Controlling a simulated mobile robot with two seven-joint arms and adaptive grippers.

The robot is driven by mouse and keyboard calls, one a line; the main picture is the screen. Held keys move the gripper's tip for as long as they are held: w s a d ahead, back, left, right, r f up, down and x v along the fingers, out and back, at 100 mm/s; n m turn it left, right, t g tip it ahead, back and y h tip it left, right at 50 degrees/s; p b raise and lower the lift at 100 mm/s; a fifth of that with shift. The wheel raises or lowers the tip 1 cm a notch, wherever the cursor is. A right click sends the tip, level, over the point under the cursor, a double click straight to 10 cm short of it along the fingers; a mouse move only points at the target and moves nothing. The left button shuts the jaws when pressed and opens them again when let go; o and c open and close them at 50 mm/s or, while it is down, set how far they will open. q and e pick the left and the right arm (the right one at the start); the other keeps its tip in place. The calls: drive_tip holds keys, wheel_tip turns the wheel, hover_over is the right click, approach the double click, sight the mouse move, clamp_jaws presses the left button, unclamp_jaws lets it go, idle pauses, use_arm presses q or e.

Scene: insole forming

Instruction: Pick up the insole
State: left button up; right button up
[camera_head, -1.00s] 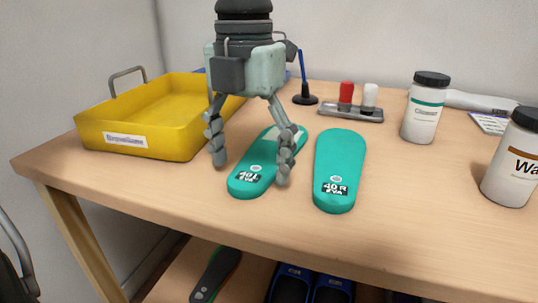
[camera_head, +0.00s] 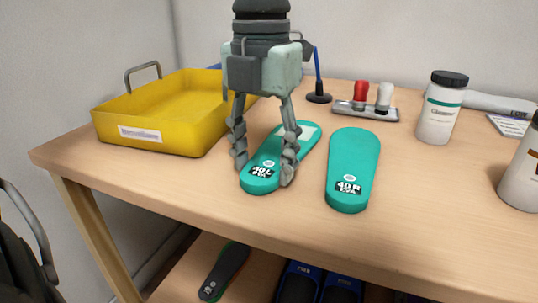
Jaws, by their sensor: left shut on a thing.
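Two green insoles lie flat on the wooden table. The left insole (camera_head: 263,175), marked 40 L EVA, lies under my left gripper. The right insole (camera_head: 352,170), marked 40 R EVA, lies beside it with nothing touching it. My left gripper (camera_head: 264,172) points down with one finger at each side of the left insole, shut on it. The fingers hide part of the insole's edges. My right gripper is not in view.
A yellow tray (camera_head: 118,134) stands at the left back. A stand with red and white handles (camera_head: 366,114), a pen holder (camera_head: 319,98) and white bottles (camera_head: 437,120) stand behind and right. Shoes and a dark insole (camera_head: 224,271) lie on the shelf below.

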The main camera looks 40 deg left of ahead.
use_arm(q)
wheel_tip(320, 180, up, 28)
drive_tip(key=p, duration=0.3)
drive_tip(key=shift+p, duration=0.35)
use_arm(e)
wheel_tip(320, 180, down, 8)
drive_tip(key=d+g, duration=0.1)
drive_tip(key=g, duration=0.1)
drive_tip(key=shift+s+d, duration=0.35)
use_arm(q)
drive_tip(key=shift+s+f, duration=0.1)
drive_tip(key=shift+f, duration=0.1)
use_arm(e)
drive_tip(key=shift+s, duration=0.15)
